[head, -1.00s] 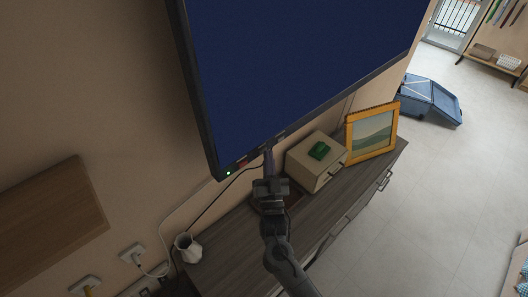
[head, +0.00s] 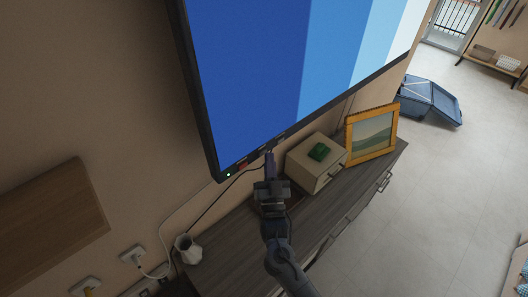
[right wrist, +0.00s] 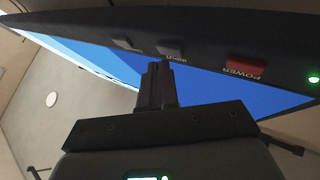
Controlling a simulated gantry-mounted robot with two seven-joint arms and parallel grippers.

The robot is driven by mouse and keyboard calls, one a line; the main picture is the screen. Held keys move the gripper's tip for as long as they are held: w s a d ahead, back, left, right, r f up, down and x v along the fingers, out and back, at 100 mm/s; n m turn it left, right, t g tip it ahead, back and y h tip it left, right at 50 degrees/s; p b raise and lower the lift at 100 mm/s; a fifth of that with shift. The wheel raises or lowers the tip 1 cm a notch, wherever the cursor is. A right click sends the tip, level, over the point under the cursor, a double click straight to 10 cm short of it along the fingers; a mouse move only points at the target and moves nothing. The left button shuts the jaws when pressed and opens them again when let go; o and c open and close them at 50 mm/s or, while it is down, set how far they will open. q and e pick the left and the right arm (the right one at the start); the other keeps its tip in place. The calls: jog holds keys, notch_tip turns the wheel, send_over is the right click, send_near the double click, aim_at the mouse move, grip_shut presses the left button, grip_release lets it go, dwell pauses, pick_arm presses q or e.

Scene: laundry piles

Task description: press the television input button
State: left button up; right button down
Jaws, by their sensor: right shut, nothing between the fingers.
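The television (head: 290,60) hangs on the wall, its screen lit with vertical blue to white bands. In the right wrist view its lower edge carries a red button labelled POWER (right wrist: 246,65), a green light (right wrist: 313,79) and a dark button labelled INPUT (right wrist: 170,49). My right gripper (head: 269,155) is shut and empty, its fingertips at the television's bottom edge. In the right wrist view the fingertips (right wrist: 157,66) are just below the INPUT button; I cannot tell whether they touch it. My left gripper is not in view.
Below the television is a dark wood cabinet (head: 340,205) with a cream box (head: 312,172) bearing a green item, a yellow picture frame (head: 371,135) and a white vase (head: 187,249). A cable hangs near the television's lower left corner. Open floor lies at right.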

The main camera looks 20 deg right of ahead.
jog(key=shift+s+d, duration=0.1)
jog(key=shift+s, duration=0.1)
jog(key=s+d+p, duration=0.1)
jog(key=s+p, duration=0.1)
jog(key=s, duration=0.1)
jog(key=s+d+p, duration=0.1)
jog(key=s, duration=0.1)
jog(key=shift+s+d, duration=0.2)
jog(key=shift+d, duration=0.1)
dwell(0.3)
dwell(0.7)
dwell(0.4)
